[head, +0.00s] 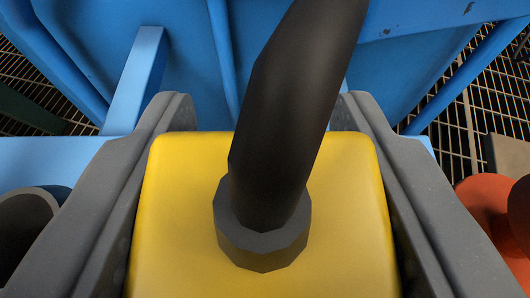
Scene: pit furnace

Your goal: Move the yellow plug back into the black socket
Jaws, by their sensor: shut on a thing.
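The yellow plug (185,220) fills the lower middle of the head view, a rounded block with a dark collar (262,245) on its face. A thick black cable (290,90) rises from the collar toward the top. My gripper (266,112) has its two grey fingers along the left and right sides of the plug and is shut on it. I cannot make out the black socket; the plug and cable hide what lies directly behind them. I cannot tell whether the plug touches anything beyond the fingers.
A blue metal structure (190,60) with braces stands behind the plug. A blue ledge (60,160) runs below it. A dark grey round hollow part (25,225) is at the left edge, and an orange-red round part (485,205) at the right. Metal grating (460,120) shows beyond.

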